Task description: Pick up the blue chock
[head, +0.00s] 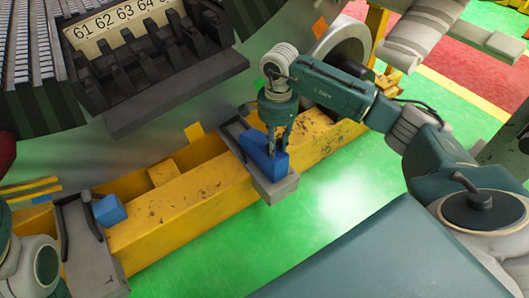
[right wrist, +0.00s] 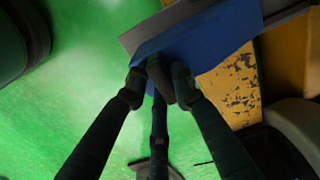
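A blue chock (head: 262,152) sits on a grey bracket (head: 277,190) on the yellow beam. My right gripper (head: 278,146) points down at this chock, with its fingers at the chock's right end. In the right wrist view the dark fingertips (right wrist: 157,86) overlap the lower edge of the blue chock (right wrist: 205,35). I cannot tell whether they are closed on it. A second blue chock (head: 108,211) lies at the left end of the beam beside another grey bracket (head: 84,255). Part of my left arm shows at the lower left edge; its gripper is not visible.
The yellow beam (head: 185,222) runs diagonally beneath the large stator, whose numbered label (head: 110,27) and dark slots (head: 150,60) overhang it. A grey wheel (head: 345,45) stands behind my right arm. Bare green floor (head: 335,195) lies in front of the beam.

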